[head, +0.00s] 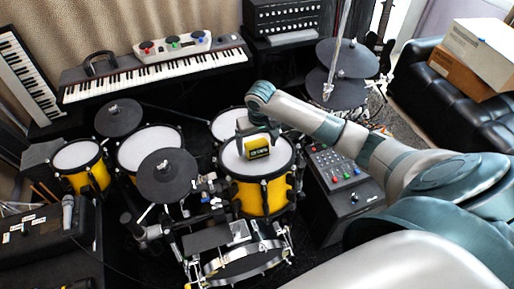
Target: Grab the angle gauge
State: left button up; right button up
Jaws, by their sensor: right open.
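The angle gauge (257,148) looks like a small yellow and black box with dark lettering. It stands on the white head of a yellow drum (262,197) in the middle of the head view. My right gripper (256,137) reaches in from the right and points down at the gauge. It is open, with its fingers at the gauge's upper part. I cannot tell whether they touch it. My left gripper is not in view.
Black cymbal pads (168,175) and other drums (150,146) stand to the left. A mixer (340,167) is close on the right. A keyboard (155,72) lies behind. Cymbals (346,58) on a stand rise at the back right.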

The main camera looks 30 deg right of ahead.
aim_at(258, 143)
jog(key=shift+c, duration=0.6)
jog(key=c, duration=1.1)
jog(key=shift+r, duration=0.1)
jog(key=shift+r, duration=0.4)
notch_tip(258, 143, up, 3)
jog(key=shift+s+d+r+b, duration=0.15)
jog(key=shift+b, duration=0.65)
jog(key=s+d+r, duration=0.2)
jog(key=s, duration=0.1)
jog(key=s+d+r+b, duration=0.1)
jog(key=s+d+r, duration=0.1)
jog(key=s, duration=0.1)
jog(key=s+d+r+b, duration=0.1)
jog(key=s+d+r, duration=0.1)
jog(key=s, duration=0.1)
jog(key=shift+s+r, duration=0.3)
jog(key=shift+r, duration=0.1)
